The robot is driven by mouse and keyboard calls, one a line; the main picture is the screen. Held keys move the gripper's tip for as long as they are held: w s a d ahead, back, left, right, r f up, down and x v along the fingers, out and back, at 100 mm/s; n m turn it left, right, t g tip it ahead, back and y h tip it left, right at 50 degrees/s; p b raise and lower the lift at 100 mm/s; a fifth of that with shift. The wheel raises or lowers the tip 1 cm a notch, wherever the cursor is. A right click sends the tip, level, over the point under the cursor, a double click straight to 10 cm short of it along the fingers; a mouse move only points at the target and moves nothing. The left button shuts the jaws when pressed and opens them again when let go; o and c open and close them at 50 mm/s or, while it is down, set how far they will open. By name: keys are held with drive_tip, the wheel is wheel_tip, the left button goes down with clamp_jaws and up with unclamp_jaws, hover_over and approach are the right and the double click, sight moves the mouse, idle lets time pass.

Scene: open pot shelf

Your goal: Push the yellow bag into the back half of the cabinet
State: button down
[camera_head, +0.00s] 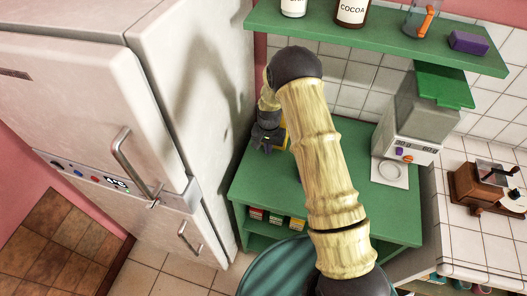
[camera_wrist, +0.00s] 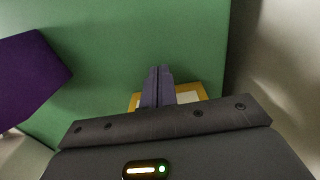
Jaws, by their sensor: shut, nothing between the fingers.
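The yellow bag (camera_wrist: 190,92) shows in the wrist view as a yellow edge with a pale patch, against a green surface. My gripper's fingers (camera_wrist: 158,72) cover its middle, and the black gripper body hides its near part. In the head view a sliver of yellow (camera_head: 284,134) shows beside my gripper (camera_head: 268,148), over the left part of the green cabinet (camera_head: 350,205). My gripper is shut and empty, at the bag; I cannot tell whether it touches it. My arm hides much of the cabinet's middle.
A white fridge (camera_head: 190,75) stands close on the left. A green upper shelf (camera_head: 390,52) holds jars and a purple block (camera_head: 468,41). A grey machine (camera_head: 405,125) stands at right. Small boxes (camera_head: 275,219) sit below. A dark purple thing (camera_wrist: 35,75) shows left in the wrist view.

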drive_tip(key=shift+w+d+b, duration=0.2)
drive_tip(key=shift+w+d, duration=0.05)
drive_tip(key=shift+w, duration=0.45)
drive_tip(key=shift+w+d+b, duration=0.2)
drive_tip(key=shift+w+d, duration=0.05)
drive_tip(key=shift+w, duration=0.45)
drive_tip(key=shift+s, duration=0.15)
drive_tip(key=shift+s+a+p, duration=0.15)
drive_tip(key=shift+s+a, duration=0.15)
drive_tip(key=shift+s, duration=0.45)
drive_tip(key=shift+s+a+p, duration=0.15)
drive_tip(key=shift+s+a, duration=0.15)
drive_tip(key=shift+s, duration=0.45)
wheel_tip(320, 180, up, 7)
drive_tip(key=s+a+p, duration=0.1)
drive_tip(key=s+p, duration=0.2)
drive_tip(key=p, duration=0.1)
drive_tip(key=shift+p, duration=0.3)
drive_tip(key=shift+w, duration=0.1)
